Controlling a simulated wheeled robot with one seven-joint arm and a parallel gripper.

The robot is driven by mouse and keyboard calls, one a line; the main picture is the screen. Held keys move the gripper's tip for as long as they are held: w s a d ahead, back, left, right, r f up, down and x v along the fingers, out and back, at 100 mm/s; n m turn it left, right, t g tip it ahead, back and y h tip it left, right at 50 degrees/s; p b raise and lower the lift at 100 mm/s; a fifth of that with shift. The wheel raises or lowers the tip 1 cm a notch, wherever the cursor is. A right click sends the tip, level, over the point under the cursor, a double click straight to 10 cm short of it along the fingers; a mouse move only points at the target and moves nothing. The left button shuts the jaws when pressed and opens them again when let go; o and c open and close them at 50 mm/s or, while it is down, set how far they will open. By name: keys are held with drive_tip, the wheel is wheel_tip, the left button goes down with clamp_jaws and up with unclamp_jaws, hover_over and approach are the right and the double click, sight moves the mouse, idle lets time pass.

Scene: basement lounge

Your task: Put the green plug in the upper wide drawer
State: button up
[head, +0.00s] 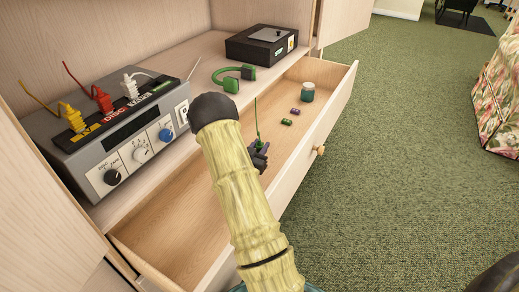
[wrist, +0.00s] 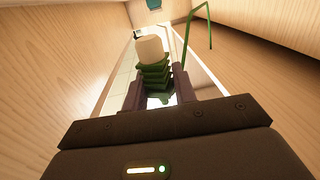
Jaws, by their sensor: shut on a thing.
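The green plug (wrist: 153,75), with a ridged green body and a cream tip, is held between the fingers of my gripper (wrist: 154,88) in the wrist view. Its thin green cable (wrist: 187,40) rises and bends over at the right. In the head view the cable (head: 257,118) stands up from my gripper (head: 260,154), which is shut on the plug; the plug itself is mostly hidden there. The wide wooden drawer (head: 187,240) under the shelf is pulled open, and my gripper is over or inside it. I cannot tell whether the plug touches the drawer floor.
In the drawer lie a small green item (head: 286,122), a small purple item (head: 296,111) and a teal jar (head: 308,92). On the shelf stand a grey device (head: 127,130) with yellow, red and white plugs, green headphones (head: 233,77) and a black box (head: 262,44).

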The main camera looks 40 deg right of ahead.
drive_tip(key=shift+f+b, duration=0.4)
drive_tip(key=shift+f, duration=0.15)
drive_tip(key=o, duration=1)
drive_tip(key=shift+r, duration=0.1)
drive_tip(key=shift+a+r+p, duration=0.1)
drive_tip(key=shift+r+p, duration=0.55)
drive_tip(key=p+v, duration=0.4)
drive_tip(key=v, duration=0.8)
drive_tip(key=shift+f, duration=0.15)
drive_tip(key=shift+w, duration=0.1)
